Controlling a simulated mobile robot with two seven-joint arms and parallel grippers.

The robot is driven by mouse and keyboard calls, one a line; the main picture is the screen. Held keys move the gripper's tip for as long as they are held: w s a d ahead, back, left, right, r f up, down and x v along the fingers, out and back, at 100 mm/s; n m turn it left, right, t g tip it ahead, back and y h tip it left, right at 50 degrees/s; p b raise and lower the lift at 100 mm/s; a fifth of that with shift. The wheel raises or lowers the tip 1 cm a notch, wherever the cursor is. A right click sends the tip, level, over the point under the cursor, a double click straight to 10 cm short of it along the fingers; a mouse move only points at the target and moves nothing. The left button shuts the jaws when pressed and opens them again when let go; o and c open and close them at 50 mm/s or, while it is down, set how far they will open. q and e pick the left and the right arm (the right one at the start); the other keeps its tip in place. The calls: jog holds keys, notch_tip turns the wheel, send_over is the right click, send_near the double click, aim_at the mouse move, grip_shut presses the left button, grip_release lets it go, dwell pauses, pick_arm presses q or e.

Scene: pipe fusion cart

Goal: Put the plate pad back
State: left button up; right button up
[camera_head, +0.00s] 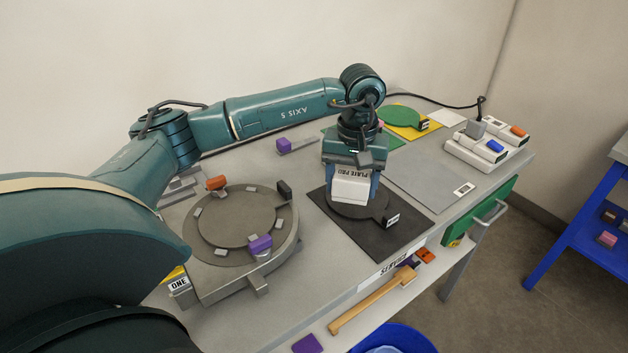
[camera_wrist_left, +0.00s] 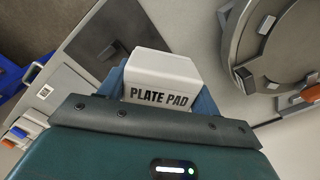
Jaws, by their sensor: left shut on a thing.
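The plate pad is a white block (camera_head: 350,187) with its name in black letters. My left gripper (camera_head: 350,190) is shut on it, with blue fingers on both sides. In the head view it is over a round dark grey plate (camera_head: 375,209) with a small labelled tab, on a black square mat (camera_head: 330,214). I cannot tell whether the pad touches the plate. The pad (camera_wrist_left: 160,80) also shows between the fingers in the left wrist view. My right gripper is not in view.
A round grey fixture (camera_head: 238,218) with purple and orange clamps stands left of the mat. A grey panel (camera_head: 425,182), a green disc on yellow (camera_head: 400,117) and a white power block (camera_head: 485,150) lie behind and right. A wooden-handled tool (camera_head: 372,300) lies on the front shelf.

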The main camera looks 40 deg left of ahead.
pick_arm(q)
jog(key=w+a+n+b, duration=0.2)
jog(key=w+a+n, duration=0.3)
jog(key=a, duration=0.4)
jog(key=n+b, duration=0.2)
jog(key=n, duration=0.3)
send_over(299, 179)
notch_tip(299, 179, down, 5)
jog(key=shift+f+p, duration=0.15)
jog(key=shift+p, duration=0.15)
notch_tip(299, 179, down, 4)
jog(key=shift+f, duration=0.1)
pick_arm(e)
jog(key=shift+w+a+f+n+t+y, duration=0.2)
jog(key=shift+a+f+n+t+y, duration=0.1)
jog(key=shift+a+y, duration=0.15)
pick_arm(q)
jog(key=shift+f, duration=0.2)
jog(key=o, duration=0.8)
jog(key=shift+o, duration=0.4)
